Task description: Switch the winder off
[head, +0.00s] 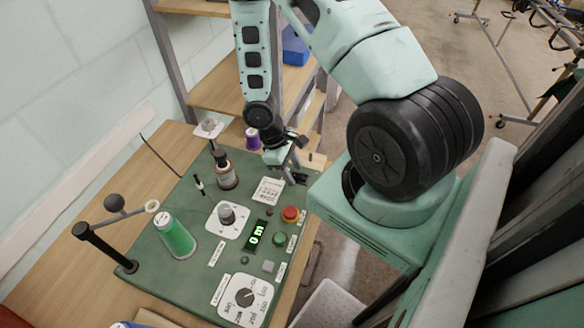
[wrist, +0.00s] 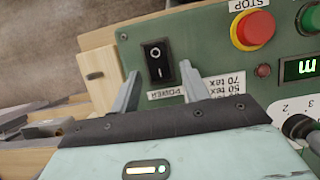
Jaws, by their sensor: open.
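The green winder panel (head: 190,262) lies on the wooden bench. Its black rocker switch (wrist: 158,60), marked O and I, shows in the wrist view beside a POWER label (wrist: 178,94). I cannot tell which side of the rocker is pressed. My gripper (head: 292,172) is at the panel's far right corner. In the wrist view my gripper (wrist: 154,66) is open and empty, with one finger on each side of the switch in the picture. Contact cannot be told. In the head view the gripper hides the switch.
A red stop button (head: 290,214), a green button (head: 279,239), a lit display (head: 257,236) and a dial (head: 245,298) sit on the panel. A green thread cone (head: 176,238), a brown bottle-like spool (head: 226,172) and a guide arm (head: 112,222) stand left of my gripper.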

